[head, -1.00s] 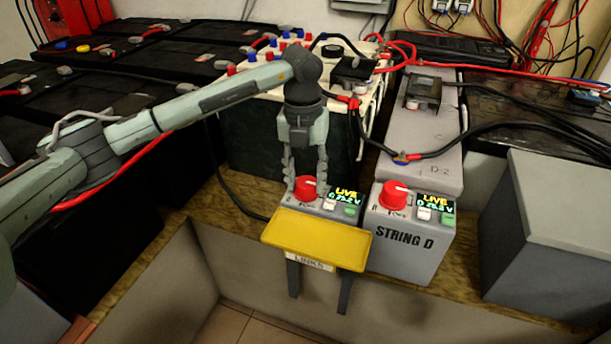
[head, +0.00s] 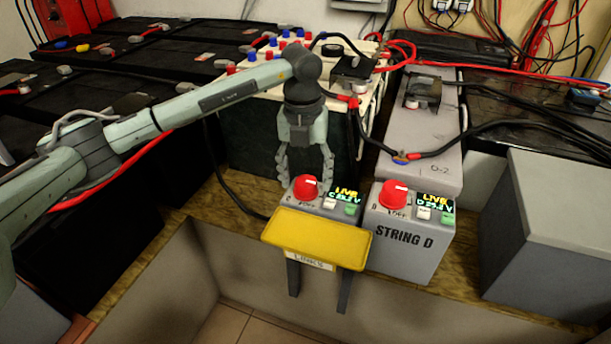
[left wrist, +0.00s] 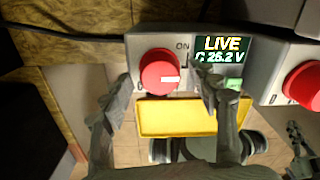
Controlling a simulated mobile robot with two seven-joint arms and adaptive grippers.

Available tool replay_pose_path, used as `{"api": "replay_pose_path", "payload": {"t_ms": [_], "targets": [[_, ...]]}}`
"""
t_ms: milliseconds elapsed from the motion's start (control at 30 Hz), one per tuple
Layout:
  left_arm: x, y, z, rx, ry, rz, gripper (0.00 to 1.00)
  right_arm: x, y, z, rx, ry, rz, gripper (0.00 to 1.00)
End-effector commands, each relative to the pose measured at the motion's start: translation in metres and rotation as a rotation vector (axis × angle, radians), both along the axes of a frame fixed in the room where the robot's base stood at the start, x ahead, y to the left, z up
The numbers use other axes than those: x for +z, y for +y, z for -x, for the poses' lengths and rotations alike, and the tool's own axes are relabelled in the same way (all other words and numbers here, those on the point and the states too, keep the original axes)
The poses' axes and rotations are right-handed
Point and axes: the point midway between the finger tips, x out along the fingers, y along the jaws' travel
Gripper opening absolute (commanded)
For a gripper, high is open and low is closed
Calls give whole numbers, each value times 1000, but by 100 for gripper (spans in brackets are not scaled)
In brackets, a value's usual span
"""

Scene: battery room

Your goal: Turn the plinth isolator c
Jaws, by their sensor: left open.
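The plinth isolator C is a grey box with a red round knob (head: 307,188) and a display, behind the yellow tray. In the left wrist view its red knob (left wrist: 158,72) has a white mark pointing right, with ON printed above right. The display (left wrist: 222,50) reads LIVE, C 26.2 V. My left gripper (head: 306,177) points down over the knob, open. Its fingers stand apart on either side of the knob, not visibly touching it. A small grey part at the right edge of the left wrist view looks like my right gripper (left wrist: 300,140); its jaws are unclear.
The STRING D box (head: 405,240), with its own red knob (head: 394,194), stands close on the right. The yellow tray (head: 318,238) juts out in front. Batteries and a black cable (head: 232,190) lie behind and left. A grey box (head: 550,230) stands far right.

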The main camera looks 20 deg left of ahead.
Motion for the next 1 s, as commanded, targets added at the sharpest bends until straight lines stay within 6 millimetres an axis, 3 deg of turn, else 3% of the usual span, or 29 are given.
{"api": "replay_pose_path", "payload": {"t_ms": [267,700,1000], "targets": [[16,0,0,0,-2,1,61,2,1,-1,1,-5,-3,0],[103,3,0,0,-2,1,61,1,0,0,-1,-2,0,0],[120,3,1,0,1,0,61,1,0,0,-1,-2,0,0]]}}
